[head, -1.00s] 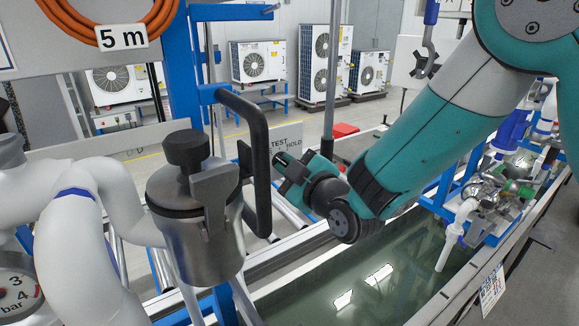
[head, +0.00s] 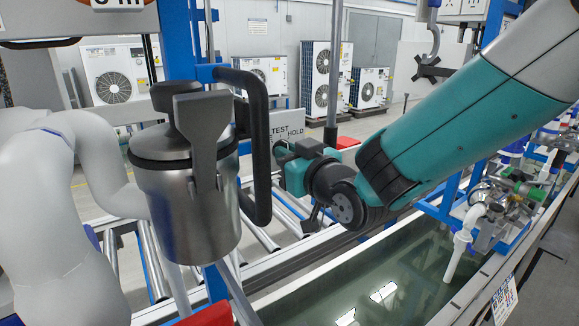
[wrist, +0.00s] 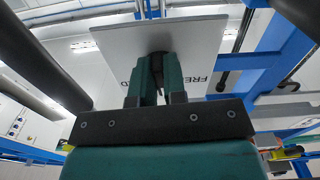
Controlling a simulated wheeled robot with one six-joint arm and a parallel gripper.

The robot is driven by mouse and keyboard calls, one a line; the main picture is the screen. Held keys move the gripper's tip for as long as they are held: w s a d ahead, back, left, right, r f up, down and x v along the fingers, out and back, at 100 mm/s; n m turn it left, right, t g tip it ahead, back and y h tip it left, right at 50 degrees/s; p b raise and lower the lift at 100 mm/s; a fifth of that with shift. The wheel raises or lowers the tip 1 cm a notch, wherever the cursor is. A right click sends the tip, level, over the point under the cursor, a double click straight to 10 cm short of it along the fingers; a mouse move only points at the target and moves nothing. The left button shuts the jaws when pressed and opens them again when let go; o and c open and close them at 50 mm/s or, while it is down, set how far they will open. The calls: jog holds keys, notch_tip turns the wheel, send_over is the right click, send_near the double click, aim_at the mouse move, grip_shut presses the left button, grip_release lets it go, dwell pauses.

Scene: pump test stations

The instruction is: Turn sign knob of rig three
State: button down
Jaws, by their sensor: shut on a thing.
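The sign is a pale plate (head: 290,122) with dark lettering, "TEST" and "HOLD" partly readable, behind the black pump handle in the head view. In the wrist view its white plate (wrist: 115,45) fills the upper middle, with letters "FRE" upside down at right. My gripper (wrist: 158,72) is shut on the dark knob (wrist: 157,60) at the plate's lower middle. The green fingers stand on both sides of it and hide part of it. In the head view my gripper (head: 284,150) is just below the sign, partly behind the handle.
A steel canister (head: 185,190) with a black handle (head: 261,150) stands close in front, left of my gripper. A water tank (head: 370,290) lies below my arm. A valve with a white spout (head: 461,250) is at right. Outdoor fan units (head: 320,75) stand behind.

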jog(key=shift+r+m+b, duration=0.1)
jog(key=shift+m+b, duration=0.25)
jog(key=shift+m, duration=0.15)
jog(key=c, duration=1.2)
grip_release()
jog(key=shift+s+d, duration=0.1)
jog(key=shift+b+v, duration=5.5)
jog(key=shift+v, duration=3.05)
